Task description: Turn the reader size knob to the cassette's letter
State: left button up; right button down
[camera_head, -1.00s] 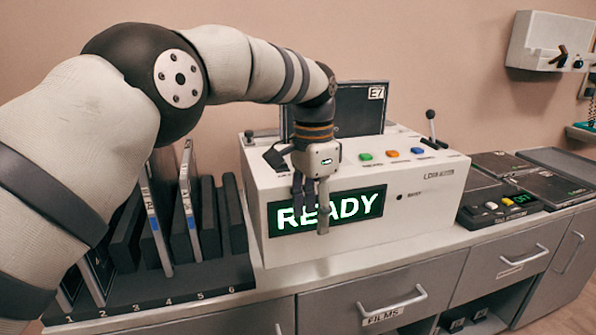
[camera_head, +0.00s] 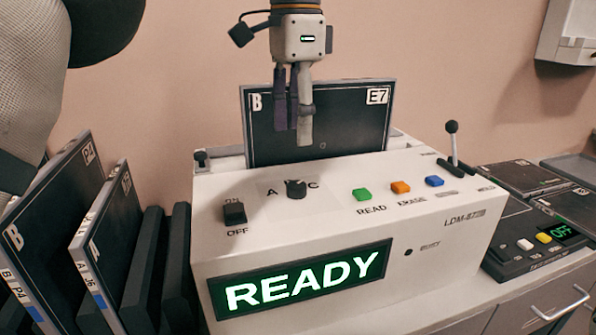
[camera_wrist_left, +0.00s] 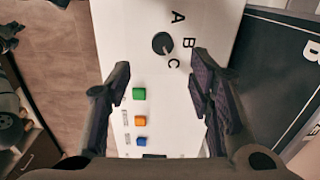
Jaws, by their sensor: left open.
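The reader (camera_head: 330,240) is a white box with a lit green READY display (camera_head: 300,278). Its small black size knob (camera_head: 296,189) sits on the top panel between A and C; B is hidden in the head view. The left wrist view shows the knob (camera_wrist_left: 162,43) beside A, B and C; I cannot tell surely where it points. The dark cassette (camera_head: 345,125) stands in the reader's rear slot, marked B at its upper left and E7 at its upper right. My left gripper (camera_head: 293,137) is open, fingers down, above the knob and apart from it.
An ON/OFF rocker switch (camera_head: 234,213) is left of the knob. Green (camera_head: 362,194), orange (camera_head: 401,187) and blue (camera_head: 434,181) buttons are to its right. A lever (camera_head: 452,145) rises at the right end. Upright cassettes (camera_head: 105,230) stand left of the reader.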

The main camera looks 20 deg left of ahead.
aim_at(297, 184)
pick_arm(q)
jog(key=f, duration=0.6)
jog(key=f+p, duration=0.1)
jog(key=f, duration=0.3)
jog(key=shift+w, duration=0.25)
pick_arm(e)
jog(key=shift+w+r+t, duration=0.3)
jog(key=shift+w+r, duration=0.4)
jog(key=shift+w, duration=0.2)
pick_arm(q)
grip_shut()
